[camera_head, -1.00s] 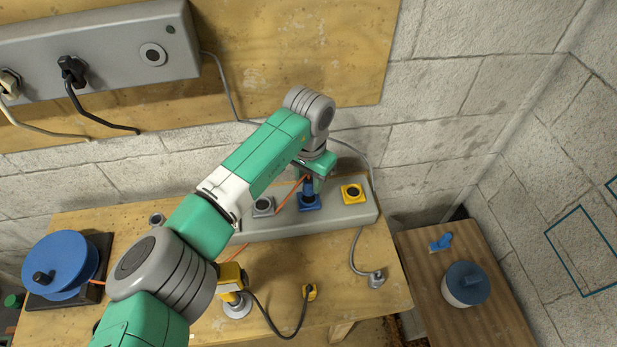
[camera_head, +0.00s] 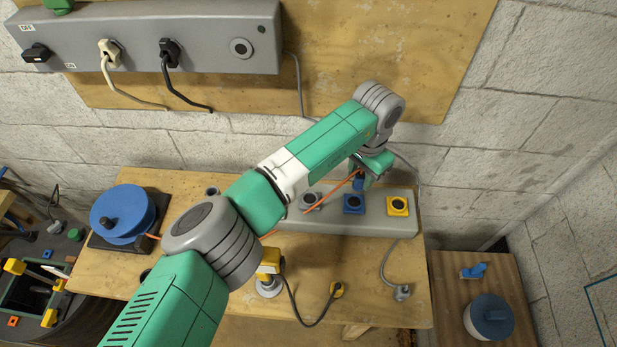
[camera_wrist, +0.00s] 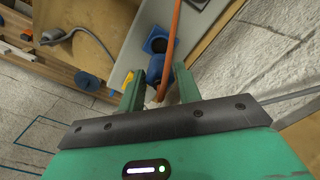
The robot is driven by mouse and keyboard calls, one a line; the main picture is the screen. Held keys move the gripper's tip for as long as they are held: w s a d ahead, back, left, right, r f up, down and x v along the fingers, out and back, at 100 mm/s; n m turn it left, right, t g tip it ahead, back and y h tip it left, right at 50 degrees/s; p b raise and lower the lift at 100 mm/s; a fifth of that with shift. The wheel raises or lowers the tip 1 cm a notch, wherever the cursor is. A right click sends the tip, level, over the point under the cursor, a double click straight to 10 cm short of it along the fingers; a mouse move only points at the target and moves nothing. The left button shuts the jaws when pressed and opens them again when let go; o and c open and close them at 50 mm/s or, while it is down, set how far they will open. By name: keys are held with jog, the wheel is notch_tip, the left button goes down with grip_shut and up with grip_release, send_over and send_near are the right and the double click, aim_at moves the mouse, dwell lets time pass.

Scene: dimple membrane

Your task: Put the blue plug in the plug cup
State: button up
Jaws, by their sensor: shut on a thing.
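My gripper (camera_head: 365,182) is shut on the blue plug (camera_head: 357,184), whose orange cord trails down to the left. It holds the plug above the grey socket strip, just over the blue socket (camera_head: 353,205), whose dark hole shows open. In the wrist view the blue plug (camera_wrist: 154,70) sits between my fingers, partly covered by the orange cord, with the blue socket beyond it. A small dark round cup (camera_head: 212,190) stands at the back of the workbench left of the strip; I cannot tell for sure whether it is the plug cup.
The grey socket strip (camera_head: 300,225) also carries grey and yellow (camera_head: 397,206) sockets. A blue cord reel (camera_head: 124,214) stands at the left of the bench. A blue-lidded jar (camera_head: 490,316) stands at the right.

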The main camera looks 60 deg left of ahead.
jog(key=shift+s+f+p, duration=0.25)
jog(key=shift+s+p, duration=0.05)
jog(key=s+a+f+n+p, duration=0.2)
jog(key=s+n+p, duration=0.1)
jog(key=s, duration=0.7)
jog(key=s+a+f+n+p, duration=0.2)
jog(key=s+f+n, duration=0.1)
jog(key=s, duration=0.8)
jog(key=s+a+f+n+p, duration=0.1)
jog(key=s+f+n+p, duration=0.15)
jog(key=s, duration=0.75)
jog(key=s+d+n+p, duration=0.25)
jog(key=s+d, duration=0.25)
jog(key=s, duration=0.6)
jog(key=s+d+n+p, duration=0.25)
jog(key=s+d, duration=0.25)
jog(key=s, duration=0.7)
jog(key=a, duration=0.5)
jog(key=a+f+b, duration=0.1)
jog(key=a, duration=0.4)
jog(key=a+f, duration=0.1)
jog(key=a, duration=0.4)
jog(key=shift+w+a+f+b, duration=0.15)
jog(key=shift+a+f+b, duration=0.05)
jog(key=shift+a+b, duration=0.2)
jog(key=shift+a+f, duration=0.15)
jog(key=shift+f, duration=0.75)
jog(key=shift+a+f, duration=0.1)
jog(key=shift+f, duration=0.8)
